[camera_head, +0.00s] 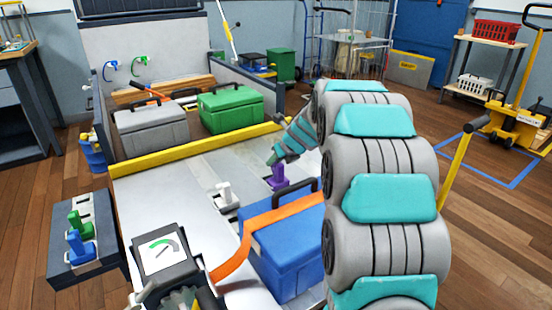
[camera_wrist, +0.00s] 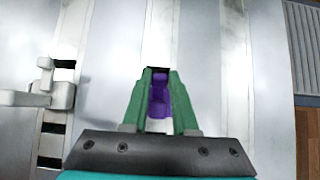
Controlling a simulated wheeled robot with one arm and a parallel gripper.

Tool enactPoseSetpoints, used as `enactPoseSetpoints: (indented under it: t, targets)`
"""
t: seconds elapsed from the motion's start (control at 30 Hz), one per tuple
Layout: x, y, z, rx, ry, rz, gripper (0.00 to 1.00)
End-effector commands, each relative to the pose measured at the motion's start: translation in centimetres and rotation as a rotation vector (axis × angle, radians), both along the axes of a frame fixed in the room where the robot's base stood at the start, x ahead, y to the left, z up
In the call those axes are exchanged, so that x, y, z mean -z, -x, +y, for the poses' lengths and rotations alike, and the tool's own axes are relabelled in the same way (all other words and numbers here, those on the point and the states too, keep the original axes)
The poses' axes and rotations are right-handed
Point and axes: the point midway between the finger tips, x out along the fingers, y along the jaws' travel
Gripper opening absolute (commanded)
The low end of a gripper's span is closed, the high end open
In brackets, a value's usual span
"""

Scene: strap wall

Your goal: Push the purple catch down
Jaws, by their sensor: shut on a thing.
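The purple catch (camera_head: 278,178) stands on the pale metal deck, behind the blue case. In the wrist view the purple catch (camera_wrist: 158,97) shows between the two green fingers. My gripper (camera_head: 277,160) comes down on the catch from above right, and its fingers (camera_wrist: 160,75) are shut on it. The fingers hide the catch's sides, and its lower part is hard to make out in the wrist view.
A white catch (camera_head: 226,194) stands left of the purple one. The blue case (camera_head: 285,250) with an orange strap (camera_head: 262,222) is in front. A yellow bar (camera_head: 200,147), grey case (camera_head: 150,128) and green case (camera_head: 230,108) are behind. Green and blue catches (camera_head: 80,235) are at left.

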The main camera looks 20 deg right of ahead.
Motion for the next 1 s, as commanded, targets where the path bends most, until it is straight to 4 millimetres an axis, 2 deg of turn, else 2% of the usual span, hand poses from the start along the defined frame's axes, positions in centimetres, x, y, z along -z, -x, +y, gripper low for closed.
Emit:
enactPoseSetpoints:
  t: [0.13,1.0]
  targets:
    - [-0.3,-0.5,-0.1,0.000,0.019,0.073,0.00]
    - [1.3,-2.9,0.7,-0.003,0.100,0.513,0.00]
